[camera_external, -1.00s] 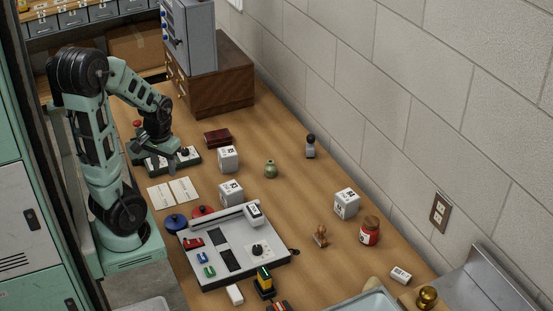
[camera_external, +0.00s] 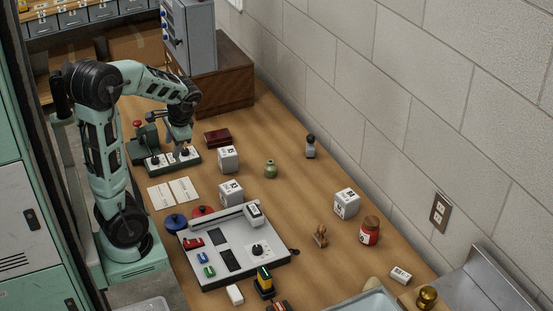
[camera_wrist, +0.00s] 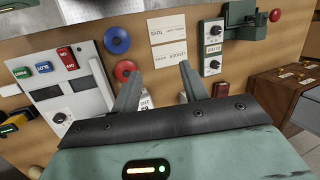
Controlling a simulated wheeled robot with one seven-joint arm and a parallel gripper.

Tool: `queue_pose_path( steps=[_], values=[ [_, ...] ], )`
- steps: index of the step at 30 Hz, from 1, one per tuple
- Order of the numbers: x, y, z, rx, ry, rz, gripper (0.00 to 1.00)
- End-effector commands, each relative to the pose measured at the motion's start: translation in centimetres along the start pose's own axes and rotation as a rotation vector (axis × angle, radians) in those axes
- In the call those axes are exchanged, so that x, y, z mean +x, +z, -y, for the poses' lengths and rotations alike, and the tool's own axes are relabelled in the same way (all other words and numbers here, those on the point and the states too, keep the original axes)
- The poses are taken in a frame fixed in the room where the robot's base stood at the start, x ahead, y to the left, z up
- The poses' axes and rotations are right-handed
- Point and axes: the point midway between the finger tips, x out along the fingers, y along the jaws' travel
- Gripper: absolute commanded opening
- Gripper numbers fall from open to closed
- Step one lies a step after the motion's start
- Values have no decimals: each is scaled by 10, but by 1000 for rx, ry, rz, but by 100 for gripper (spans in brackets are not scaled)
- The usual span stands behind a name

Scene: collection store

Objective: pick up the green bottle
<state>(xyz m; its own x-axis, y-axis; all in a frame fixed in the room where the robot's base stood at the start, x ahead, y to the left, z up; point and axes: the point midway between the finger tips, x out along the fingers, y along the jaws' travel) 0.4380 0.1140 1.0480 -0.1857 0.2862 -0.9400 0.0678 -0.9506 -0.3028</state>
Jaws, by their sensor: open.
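The green bottle (camera_external: 270,169) is small and round with a narrow neck. It stands upright on the wooden bench in the external view, right of the white cubes. In the wrist view my gripper (camera_wrist: 160,82) shows two spread fingers, open with nothing held. I cannot make out the bottle in the wrist view; the gripper body covers much of it.
White cubes (camera_external: 229,158) and (camera_external: 231,192) stand just left of the bottle. A dark red box (camera_external: 217,138) lies behind them. A grey-capped bottle (camera_external: 310,147) stands near the wall. The knob box (camera_external: 172,160) is below my gripper.

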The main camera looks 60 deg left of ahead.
Motion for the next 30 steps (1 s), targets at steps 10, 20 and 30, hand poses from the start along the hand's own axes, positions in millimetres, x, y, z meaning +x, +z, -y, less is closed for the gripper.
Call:
queue_pose_path(
  steps=[10, 20, 30],
  values=[
    [4, -142, 19, 789, -535, 245, 44],
    [-53, -254, -22, 1210, -985, 526, 44],
    [-70, -313, -86, 1368, -1256, 739, 44]
  ],
)
